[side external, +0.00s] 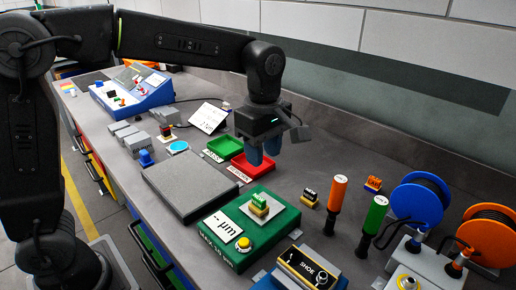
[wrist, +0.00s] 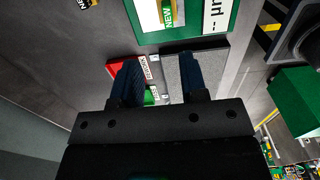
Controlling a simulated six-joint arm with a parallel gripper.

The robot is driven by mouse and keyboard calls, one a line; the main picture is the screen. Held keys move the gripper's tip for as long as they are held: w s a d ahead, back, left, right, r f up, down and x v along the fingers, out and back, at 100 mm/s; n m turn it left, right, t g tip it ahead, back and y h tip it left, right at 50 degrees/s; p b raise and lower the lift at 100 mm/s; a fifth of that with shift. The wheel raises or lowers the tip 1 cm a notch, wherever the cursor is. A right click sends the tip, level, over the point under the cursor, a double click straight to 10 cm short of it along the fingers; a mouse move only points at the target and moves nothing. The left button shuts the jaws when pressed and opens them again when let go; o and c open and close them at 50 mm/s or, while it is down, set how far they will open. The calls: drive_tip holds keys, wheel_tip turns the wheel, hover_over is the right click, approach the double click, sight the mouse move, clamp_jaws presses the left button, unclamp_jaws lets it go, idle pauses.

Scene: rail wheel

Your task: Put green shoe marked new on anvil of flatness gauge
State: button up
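The flatness gauge is a green box (side external: 270,238) with a "µm" display and a yellow button. A small green and yellow shoe (side external: 259,203) sits on its pale square anvil (side external: 247,213). The wrist view shows the gauge (wrist: 150,38) at the top, with the shoe (wrist: 167,14) and its "NEW" lettering partly cut off by the frame edge. My gripper (side external: 263,158) is above the bench near the red tray, behind the gauge and apart from the shoe. In the wrist view its two blue fingers (wrist: 160,70) are spread with nothing held between them.
A red tray (side external: 252,172) and green tray (side external: 226,148) lie beneath and beside my gripper. A grey plate (side external: 190,186) lies left of the gauge. A black-and-yellow block (side external: 309,199), orange and green-handled tools (side external: 338,192), and cable reels (side external: 418,203) stand right.

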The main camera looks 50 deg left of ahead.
drive_tip(key=shift+r, duration=0.2)
drive_tip(key=s+a+m+t, duration=0.2)
drive_tip(key=s+a+m, duration=0.2)
drive_tip(key=s+m, duration=0.5)
drive_tip(key=s+a+m+t, duration=0.3)
drive_tip(key=s+a+m, duration=0.1)
drive_tip(key=s+m, duration=0.5)
drive_tip(key=shift+a+f+t, duration=0.25)
drive_tip(key=shift+a+t, duration=0.05)
drive_tip(key=shift+a, duration=0.05)
idle(0.9)
